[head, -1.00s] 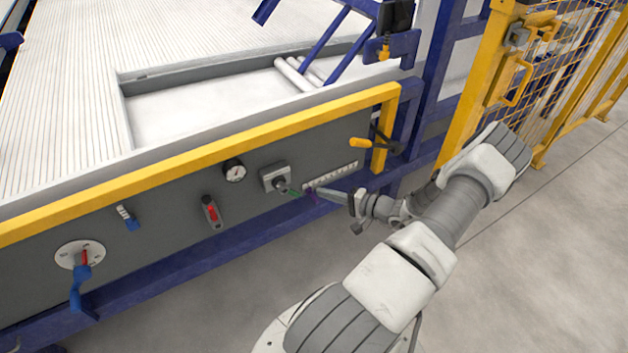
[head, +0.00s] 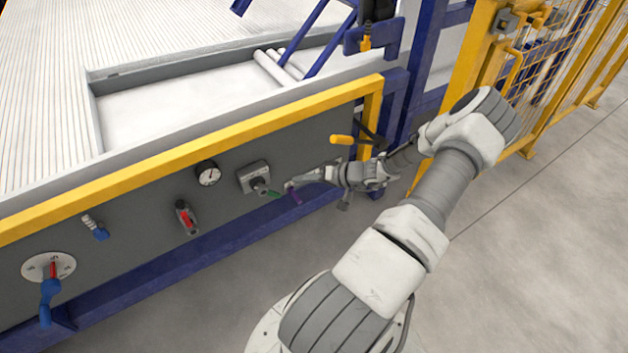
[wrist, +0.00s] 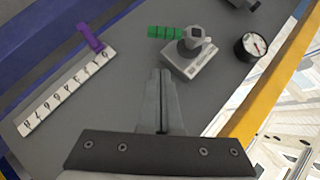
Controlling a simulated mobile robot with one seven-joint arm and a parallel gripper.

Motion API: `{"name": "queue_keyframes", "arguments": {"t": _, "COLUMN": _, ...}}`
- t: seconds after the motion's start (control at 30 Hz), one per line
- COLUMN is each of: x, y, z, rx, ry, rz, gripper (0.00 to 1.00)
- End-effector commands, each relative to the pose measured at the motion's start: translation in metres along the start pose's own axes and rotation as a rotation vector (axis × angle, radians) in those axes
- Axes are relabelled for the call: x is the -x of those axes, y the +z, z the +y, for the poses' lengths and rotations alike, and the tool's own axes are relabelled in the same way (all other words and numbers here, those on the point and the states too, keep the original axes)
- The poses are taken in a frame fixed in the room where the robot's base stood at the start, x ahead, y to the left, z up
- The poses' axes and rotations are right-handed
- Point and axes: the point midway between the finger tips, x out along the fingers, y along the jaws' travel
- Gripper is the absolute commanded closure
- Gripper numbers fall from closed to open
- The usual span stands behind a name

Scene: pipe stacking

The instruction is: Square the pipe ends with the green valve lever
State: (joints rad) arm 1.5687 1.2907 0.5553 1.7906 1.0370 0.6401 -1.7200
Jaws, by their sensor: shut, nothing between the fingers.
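The green valve lever (head: 273,194) sticks out from a grey square valve body (head: 254,177) on the dark front panel. In the wrist view the green lever (wrist: 165,32) points left from the valve's pale hub, beyond my fingertips and apart from them. My gripper (head: 290,185) is shut and empty, just right of the lever in the head view. In the wrist view its closed fingers (wrist: 160,72) point at the panel below the lever. Several white pipes (head: 275,70) lie at the right end of the pale recessed bed; their ends are partly hidden by blue bars.
A purple slider handle (wrist: 90,38) on a white numbered scale (wrist: 65,92) is close to the lever. A gauge (head: 208,174), a red lever (head: 186,216) and a blue-handled dial (head: 48,268) sit further left. A yellow rail (head: 190,153) runs above the panel.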

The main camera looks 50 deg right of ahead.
Motion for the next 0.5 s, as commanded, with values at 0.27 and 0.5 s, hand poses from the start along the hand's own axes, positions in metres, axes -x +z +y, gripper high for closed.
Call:
{"name": "queue_keyframes", "arguments": {"t": 0.27, "x": -0.048, "y": 0.016, "z": 0.001, "rx": -0.005, "ry": -0.002, "rz": 0.0, "gripper": 1.0}}
{"name": "queue_keyframes", "arguments": {"t": 0.5, "x": -0.059, "y": 0.028, "z": 0.0, "rx": -0.003, "ry": -0.001, "rz": 0.001, "gripper": 1.0}}
